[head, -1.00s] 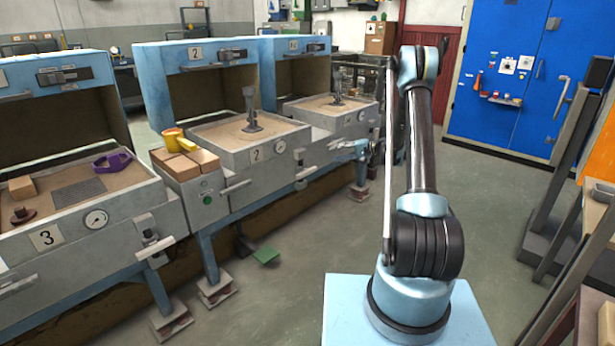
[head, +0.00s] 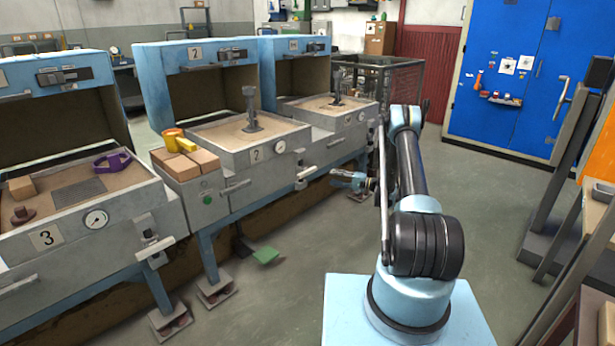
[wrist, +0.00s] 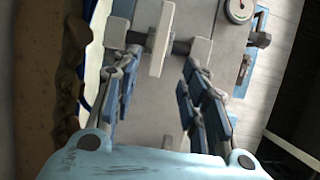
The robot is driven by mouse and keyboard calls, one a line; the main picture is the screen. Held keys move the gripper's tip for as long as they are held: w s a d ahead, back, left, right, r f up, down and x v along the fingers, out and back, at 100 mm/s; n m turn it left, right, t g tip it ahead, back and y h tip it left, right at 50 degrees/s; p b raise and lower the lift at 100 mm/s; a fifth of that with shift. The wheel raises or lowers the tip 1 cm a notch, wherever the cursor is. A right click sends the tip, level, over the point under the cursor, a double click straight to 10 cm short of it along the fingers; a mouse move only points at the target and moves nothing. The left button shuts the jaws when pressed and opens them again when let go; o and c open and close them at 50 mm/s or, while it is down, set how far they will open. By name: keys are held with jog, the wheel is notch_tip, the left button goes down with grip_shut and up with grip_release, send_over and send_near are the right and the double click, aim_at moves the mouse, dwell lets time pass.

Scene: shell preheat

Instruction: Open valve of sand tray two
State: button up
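Sand tray two (head: 232,150) is the middle unit, with a "2" plate and a round gauge (head: 280,147) on its front. Its valve (head: 303,174) sits low at the right end of that front. My gripper (head: 345,182) is to the right of the valve at similar height, apart from it. In the wrist view my gripper (wrist: 157,82) is open and empty. A pale bar-shaped valve handle (wrist: 161,38) on a dark stem lies ahead, roughly between the finger lines. A gauge (wrist: 238,9) shows at upper right there.
Sand tray three (head: 75,240) is at left, with its own valve (head: 153,243). Another tray unit (head: 330,115) stands behind tray two. The floor (head: 300,260) between my base and the units is clear.

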aim_at(309, 173)
jog(key=x, duration=1.6)
jog(key=shift+w, duration=0.1)
grip_shut()
